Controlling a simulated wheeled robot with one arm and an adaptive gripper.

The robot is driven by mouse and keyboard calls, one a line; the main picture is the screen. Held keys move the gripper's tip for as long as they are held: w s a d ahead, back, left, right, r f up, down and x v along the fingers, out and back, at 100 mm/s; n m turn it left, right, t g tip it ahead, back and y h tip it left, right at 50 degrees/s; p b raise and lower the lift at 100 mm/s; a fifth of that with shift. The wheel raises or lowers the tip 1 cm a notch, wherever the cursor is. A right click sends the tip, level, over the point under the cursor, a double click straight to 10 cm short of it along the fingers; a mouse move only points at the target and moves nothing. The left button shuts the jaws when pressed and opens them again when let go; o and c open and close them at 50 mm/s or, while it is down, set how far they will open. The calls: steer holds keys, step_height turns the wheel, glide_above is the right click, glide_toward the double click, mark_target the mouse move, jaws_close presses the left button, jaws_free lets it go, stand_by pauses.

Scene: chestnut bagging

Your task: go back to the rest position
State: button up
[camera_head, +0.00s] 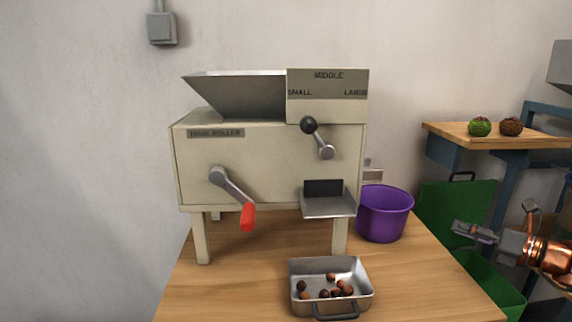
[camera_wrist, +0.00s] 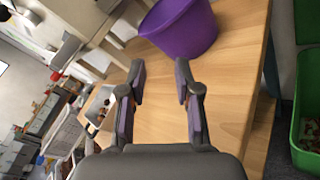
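My gripper (camera_head: 463,231) is at the right of the head view, to the right of the table and in front of the green containers. In the wrist view its two fingers (camera_wrist: 160,82) stand apart with nothing between them. The cream roller machine (camera_head: 265,165) stands on the wooden table (camera_head: 240,285). It has a red-handled crank (camera_head: 247,216) and a black-knobbed selector lever (camera_head: 309,125). A metal tray (camera_head: 300,308) with several chestnuts sits in front of it. A purple bucket (camera_head: 384,214) stands right of the machine and also shows ahead of the fingers in the wrist view (camera_wrist: 182,28).
Green containers (camera_head: 440,210) stand right of the table; one also shows in the wrist view (camera_wrist: 308,100). A second wooden table (camera_head: 450,131) behind holds a green ball-like item (camera_head: 479,127) and a brown one (camera_head: 511,127). A grey box (camera_head: 161,27) is on the wall.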

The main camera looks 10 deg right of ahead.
steer(key=s+a+r+n+g+y+p, duration=0.1)
steer(key=s+a+r+n+g+p, duration=0.15)
steer(key=a+n, duration=0.45)
steer(key=s+a+r+n+g+p, duration=0.15)
steer(key=a+g+p, duration=0.25)
steer(key=a, duration=0.7)
steer(key=s+a+r+n+g+y+p, duration=0.1)
steer(key=a+r+n+g+p, duration=0.2)
steer(key=a+n, duration=0.45)
steer(key=s+a+r+n+g+h+p, duration=0.1)
steer(key=s+a+n+g+h+p, duration=0.2)
steer(key=s+a+n+g+p, duration=0.55)
steer(key=s+d+r+n+t+h+p, duration=0.1)
steer(key=s+n+h+p, duration=0.3)
steer(key=s, duration=0.5)
steer(key=s+d+r+n+t+h+p, duration=0.1)
steer(key=s+d+r+n+h+p, duration=0.1)
steer(key=s+n, duration=0.6)
steer(key=shift+s+d+r+h+p, duration=0.15)
steer(key=shift+s+r+h+p, duration=0.65)
steer(key=shift+s+h+p, duration=0.25)
steer(key=shift+w+d, duration=0.1)
steer(key=shift+d, duration=0.05)
